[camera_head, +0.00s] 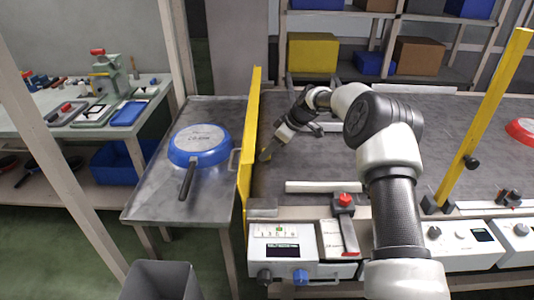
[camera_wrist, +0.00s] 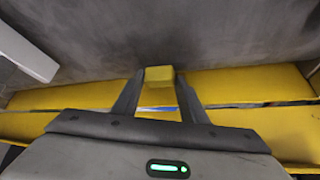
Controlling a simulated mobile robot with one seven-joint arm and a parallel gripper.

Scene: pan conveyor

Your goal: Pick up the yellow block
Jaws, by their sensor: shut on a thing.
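The yellow block (camera_wrist: 159,74) is small and sits between the fingertips of my gripper (camera_wrist: 160,80) in the wrist view. Both fingers touch its sides, and the gripper is shut on it. In the head view my gripper (camera_head: 268,151) reaches down at the left end of the dark conveyor belt, close to the tall yellow guard. The block is barely visible there. I cannot tell whether it touches the belt.
The yellow guard (camera_head: 250,140) stands just left of my gripper. Beyond it, a blue pan (camera_head: 199,145) lies on a metal table (camera_head: 150,190). The conveyor belt (camera_head: 320,165) is mostly clear. A white bar (camera_head: 323,187) lies near its front edge. A red pan (camera_head: 522,130) shows far right.

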